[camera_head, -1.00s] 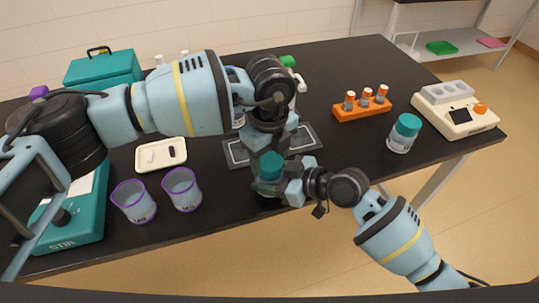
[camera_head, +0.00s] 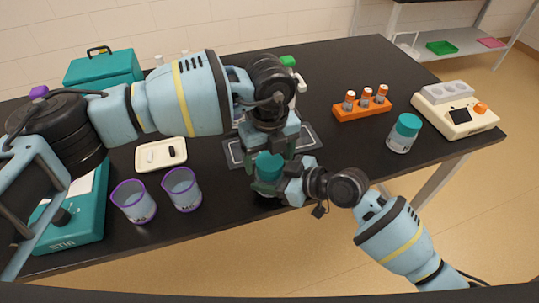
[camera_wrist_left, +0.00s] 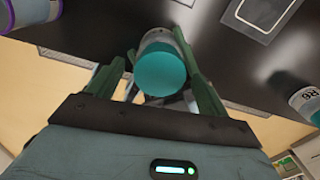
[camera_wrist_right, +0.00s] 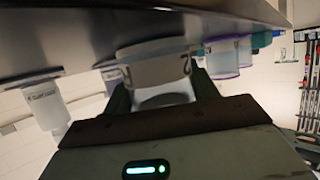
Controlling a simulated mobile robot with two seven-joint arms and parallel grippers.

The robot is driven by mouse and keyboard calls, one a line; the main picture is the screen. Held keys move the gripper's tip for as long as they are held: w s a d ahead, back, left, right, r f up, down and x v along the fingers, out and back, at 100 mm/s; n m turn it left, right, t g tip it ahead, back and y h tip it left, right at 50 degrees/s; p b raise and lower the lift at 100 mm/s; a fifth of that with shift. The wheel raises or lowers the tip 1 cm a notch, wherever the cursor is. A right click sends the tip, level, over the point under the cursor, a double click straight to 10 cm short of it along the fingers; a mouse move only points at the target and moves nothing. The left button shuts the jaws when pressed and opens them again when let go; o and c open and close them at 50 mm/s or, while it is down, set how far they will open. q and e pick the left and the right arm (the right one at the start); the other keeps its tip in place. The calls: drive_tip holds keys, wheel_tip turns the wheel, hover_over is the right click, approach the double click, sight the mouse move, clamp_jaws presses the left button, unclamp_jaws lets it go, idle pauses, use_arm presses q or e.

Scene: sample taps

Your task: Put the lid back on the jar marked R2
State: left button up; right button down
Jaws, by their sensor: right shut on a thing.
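A jar with a teal lid (camera_head: 268,166) is near the table's front edge, below my left gripper. In the left wrist view the lid (camera_wrist_left: 162,72) sits on top of the jar (camera_wrist_left: 158,38). My left gripper (camera_head: 277,158) reaches down around the lid, one finger on each side, and looks open with small gaps. My right gripper (camera_head: 284,187) is shut on the jar's body from the front right. The right wrist view shows the jar (camera_wrist_right: 155,72) between its fingers, with part of a mark visible. Whether the lid is fully seated is hidden.
Another teal-lidded jar (camera_head: 403,133), marked R6 in the left wrist view, stands to the right. Two purple-rimmed beakers (camera_head: 182,188) stand to the left. A dark tray or mat (camera_head: 305,138) lies behind the jar. An orange vial rack (camera_head: 362,108) stands farther right.

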use_arm(q)
drive_tip(key=shift+r, duration=0.1)
drive_tip(key=shift+r, duration=2.2)
wheel_tip(320, 180, up, 2)
drive_tip(key=shift+d+r+n, duration=0.1)
drive_tip(key=shift+n, duration=1)
drive_tip(key=shift+r+n, duration=0.6)
drive_tip(key=shift+f, duration=4.05)
